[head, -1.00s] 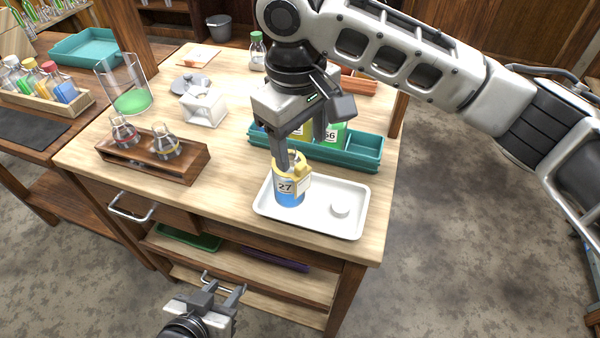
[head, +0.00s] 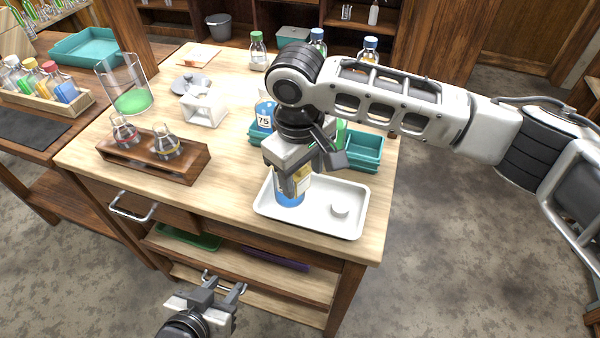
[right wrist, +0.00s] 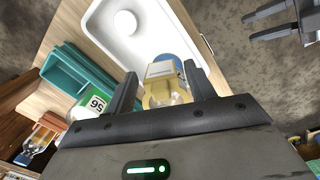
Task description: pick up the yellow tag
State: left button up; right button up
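The yellow tag (head: 303,180) hangs at the top of a blue bottle (head: 289,198), which stands upright in the white tray (head: 327,228). In the right wrist view the yellow tag (right wrist: 162,72) shows between my right fingers, with the bottle's blue body (right wrist: 168,57) beyond. My right gripper (head: 292,186) is lowered over the bottle top and hides much of it in the head view. Its fingers (right wrist: 161,70) are apart, one on each side of the tag, with gaps showing. My left gripper (head: 226,282) is open and empty in front of the bench.
A white round piece (head: 341,208) lies in the tray. Behind it is a teal rack (head: 368,148) with bottles. A wooden holder (head: 150,160) with two flasks stands to the left, near a white stand (head: 204,108) and a beaker (head: 125,85).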

jog(key=c, duration=0.5)
jog(key=shift+r, duration=0.15)
